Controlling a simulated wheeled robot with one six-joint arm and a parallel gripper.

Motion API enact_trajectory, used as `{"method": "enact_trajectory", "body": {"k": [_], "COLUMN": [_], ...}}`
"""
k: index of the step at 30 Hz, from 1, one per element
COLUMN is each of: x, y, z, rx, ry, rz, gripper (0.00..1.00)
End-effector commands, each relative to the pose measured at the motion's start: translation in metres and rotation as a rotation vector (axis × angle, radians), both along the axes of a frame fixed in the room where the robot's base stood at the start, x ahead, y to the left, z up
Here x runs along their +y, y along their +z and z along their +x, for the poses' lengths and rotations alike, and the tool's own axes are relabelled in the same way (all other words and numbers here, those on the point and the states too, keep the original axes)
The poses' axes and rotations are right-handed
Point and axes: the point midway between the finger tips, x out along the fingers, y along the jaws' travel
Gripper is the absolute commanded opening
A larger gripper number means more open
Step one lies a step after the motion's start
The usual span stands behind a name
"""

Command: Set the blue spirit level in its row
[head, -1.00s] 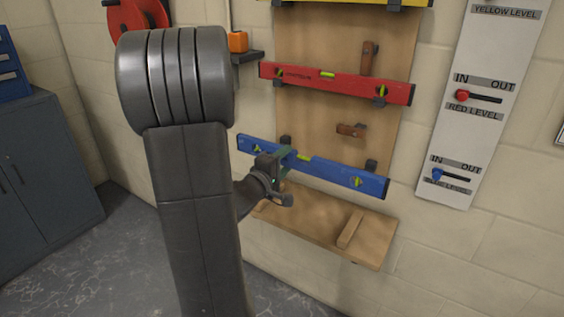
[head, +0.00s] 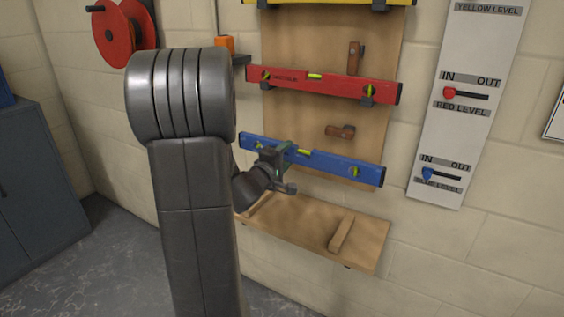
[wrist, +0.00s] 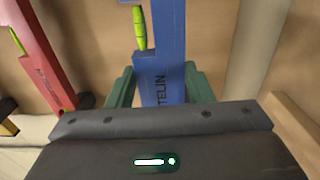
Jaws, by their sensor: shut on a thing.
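The blue spirit level (head: 325,163) is in front of the wooden backboard, below the red level, sloping down to the right in the head view. My gripper (head: 284,155) is shut on it left of its middle, near the yellow-green vial. In the wrist view the blue level (wrist: 171,50) runs between the green fingers of my gripper (wrist: 162,88). The dark holders of its row are hidden behind it, so I cannot tell whether it touches them.
A red level (head: 325,84) rests on dark holders above, with a yellow level (head: 330,15) higher up. A wooden ledge (head: 300,235) with cleats is below. A lever panel (head: 465,110) is at right; its blue knob (head: 428,174) is under IN. An orange object (head: 224,44) sits at left.

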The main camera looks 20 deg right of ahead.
Motion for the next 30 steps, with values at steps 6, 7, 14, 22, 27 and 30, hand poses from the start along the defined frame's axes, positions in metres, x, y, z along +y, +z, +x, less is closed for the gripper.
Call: {"method": "enact_trajectory", "body": {"k": [6,7,14,22,27,30], "x": [-0.012,-0.014,-0.026,-0.04,-0.049,-0.049], "y": [-0.002,-0.001,-0.001,-0.001,-0.001,-0.006], "z": [0.01,0.011,0.021,0.033,0.041,0.042], "rx": [-0.003,-0.003,-0.002,-0.003,-0.002,0.0], "ry": [-0.002,-0.002,-0.002,-0.002,-0.002,0.0], "rz": [-0.002,-0.002,-0.002,-0.002,-0.002,-0.001], "gripper": [0.05,0.05,0.05,0.05,0.05,0.05]}}
